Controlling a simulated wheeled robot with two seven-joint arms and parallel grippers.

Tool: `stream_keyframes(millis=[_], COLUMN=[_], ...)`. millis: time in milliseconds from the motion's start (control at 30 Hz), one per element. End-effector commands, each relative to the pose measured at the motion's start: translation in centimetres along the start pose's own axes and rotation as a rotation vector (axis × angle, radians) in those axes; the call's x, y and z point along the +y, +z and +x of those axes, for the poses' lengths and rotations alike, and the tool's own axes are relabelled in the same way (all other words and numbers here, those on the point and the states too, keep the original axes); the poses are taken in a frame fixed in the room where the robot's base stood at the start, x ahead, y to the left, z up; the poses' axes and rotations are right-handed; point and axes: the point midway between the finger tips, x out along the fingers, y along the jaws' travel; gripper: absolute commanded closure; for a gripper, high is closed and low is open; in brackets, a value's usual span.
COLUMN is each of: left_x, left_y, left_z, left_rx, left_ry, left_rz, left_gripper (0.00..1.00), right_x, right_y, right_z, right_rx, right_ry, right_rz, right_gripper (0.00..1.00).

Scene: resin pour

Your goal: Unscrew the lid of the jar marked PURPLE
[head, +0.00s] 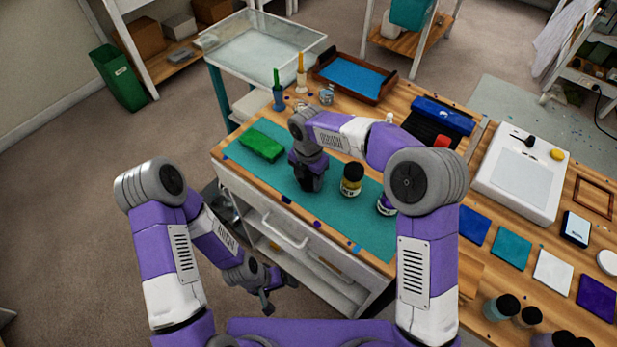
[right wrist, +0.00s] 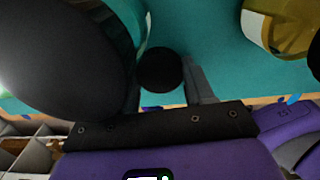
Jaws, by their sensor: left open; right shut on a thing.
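A jar with purple in it and a pale label (head: 386,205) stands on the teal mat, mostly hidden by my right arm; I cannot read its marking. A jar with yellow contents and a black lid (head: 351,180) stands to its left. My right gripper (head: 309,185) points down over the mat, left of the yellow jar. In the right wrist view, a black round thing (right wrist: 160,70) shows between its fingers; I cannot tell if it is a jar lid. My left gripper (head: 268,291) is open and empty, low in front of the cabinet.
A green block (head: 262,147) lies on the mat's left. A blue-filled tray (head: 352,75) and brushes (head: 301,72) stand behind. Coloured tiles (head: 512,249) and more jars are at right. A large dark rounded shape (right wrist: 60,60) fills the right wrist view's left side.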

Motion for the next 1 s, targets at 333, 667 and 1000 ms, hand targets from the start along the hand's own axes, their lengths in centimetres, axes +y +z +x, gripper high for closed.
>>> stream_keyframes(millis=[333, 667, 1000], left_x=[0.0, 0.1, 0.8], left_y=[0.0, 0.0, 0.1], left_z=[0.1, -0.3, -2.2], left_rx=[0.0, 0.0, 0.0], left_ry=[0.0, 0.0, 0.0], left_rz=[0.0, 0.0, 0.0], left_gripper=[0.09, 0.09, 0.09], right_x=[0.0, 0.1, 0.1], right_y=[0.0, 0.0, 0.0], right_z=[0.3, -0.9, -8.1], right_rx=[0.001, -0.001, -0.002], right_ry=[-0.001, 0.002, 0.004], right_rz=[0.0, 0.0, 0.0], right_gripper=[0.22, 0.22, 0.22])
